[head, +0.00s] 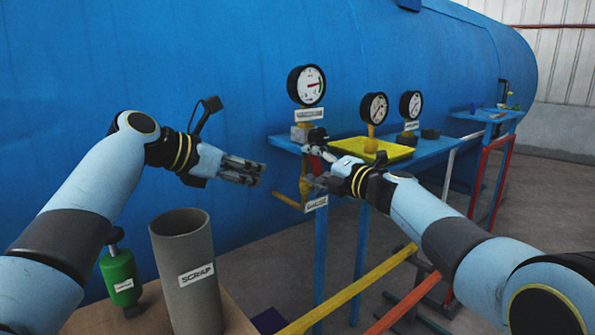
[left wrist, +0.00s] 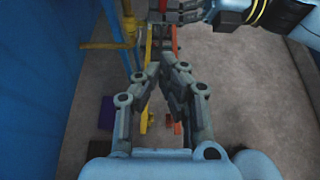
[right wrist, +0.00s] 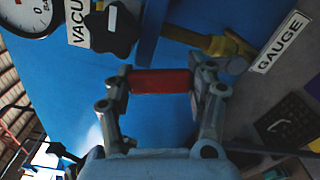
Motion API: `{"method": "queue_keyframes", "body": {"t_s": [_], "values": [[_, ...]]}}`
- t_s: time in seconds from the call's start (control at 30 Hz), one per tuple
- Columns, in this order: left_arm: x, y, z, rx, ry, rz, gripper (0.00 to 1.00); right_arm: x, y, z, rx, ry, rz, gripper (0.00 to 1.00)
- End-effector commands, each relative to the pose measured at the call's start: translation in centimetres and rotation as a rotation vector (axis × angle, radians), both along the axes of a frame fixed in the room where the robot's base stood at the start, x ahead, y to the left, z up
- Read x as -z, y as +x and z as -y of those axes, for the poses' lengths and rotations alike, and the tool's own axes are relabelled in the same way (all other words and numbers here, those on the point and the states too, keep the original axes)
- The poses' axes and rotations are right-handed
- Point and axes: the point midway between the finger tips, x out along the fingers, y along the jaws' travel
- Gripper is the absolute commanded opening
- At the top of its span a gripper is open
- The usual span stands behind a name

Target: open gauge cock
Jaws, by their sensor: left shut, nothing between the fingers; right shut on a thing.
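The GAUGE label (head: 316,204) hangs beside yellow pipework (head: 304,186) at the left end of the blue stand; the label also shows in the right wrist view (right wrist: 280,42). A red handle (right wrist: 160,81) lies across between the fingers of my right gripper (head: 316,164), which is shut on it. Whether this handle belongs to the gauge cock cannot be told, since my fingers hide its mounting. My left gripper (head: 260,175) is shut and empty, left of the pipework and apart from it; its closed fingertips show in the left wrist view (left wrist: 160,70).
A dial gauge (head: 306,85) stands above the pipework, with two more gauges to its right. A yellow tray (head: 372,149) sits on the blue stand. A grey SCRAP tube (head: 182,240) and a green bottle (head: 120,275) stand front left. The blue vessel (head: 230,60) closes off the back.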

Motion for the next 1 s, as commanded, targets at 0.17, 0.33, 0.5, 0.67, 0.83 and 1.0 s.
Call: {"method": "queue_keyframes", "body": {"t_s": [0.17, 0.33, 0.5, 0.67, 0.83, 1.0], "values": [[1.4, 1.9, 2.7, 0.002, -0.003, -0.002, 0.00, 0.3, -0.1, 0.0, 0.001, -0.001, -0.006, 0.00], [2.9, 3.8, 5.3, 0.002, -0.001, -0.001, 0.00, 0.4, -0.1, 0.0, 0.001, -0.001, -0.006, 0.00], [3.0, 5.4, 7.4, 0.001, 0.000, 0.003, 0.00, 0.4, -0.1, 0.0, 0.001, -0.001, -0.006, 0.00], [2.5, 6.4, 8.6, 0.000, 0.001, 0.001, 0.00, 0.4, -0.1, 0.0, 0.001, -0.001, -0.006, 0.00], [2.3, 6.7, 9.2, -0.001, 0.002, 0.002, 0.00, 0.4, -0.1, 0.1, 0.001, -0.001, -0.006, 0.00], [2.3, 6.7, 9.2, -0.002, 0.002, 0.003, 0.00, 0.4, -0.1, 0.1, 0.001, -0.001, -0.006, 0.00]]}}
